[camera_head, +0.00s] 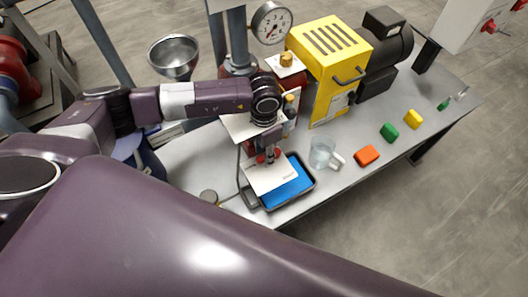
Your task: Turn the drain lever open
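My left arm reaches in from the left, and my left gripper (269,155) points down over the near front of the press. A small red part (262,158) shows right at its fingertips. It may be the drain lever, but the gripper hides most of it, so I cannot tell its angle. I cannot tell whether the fingers are shut on it or only beside it. A white plate (266,179) slopes below the fingertips, over a dark-rimmed tray (313,180) with a blue bottom. My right gripper is not in view.
A yellow housing (325,55) with a black motor (388,45) stands behind. A pressure gauge (271,22) and steel funnel (174,55) are at the back. A clear mug (321,152) and orange (366,155), green (389,132) and yellow (413,119) blocks lie right on the bench (340,185).

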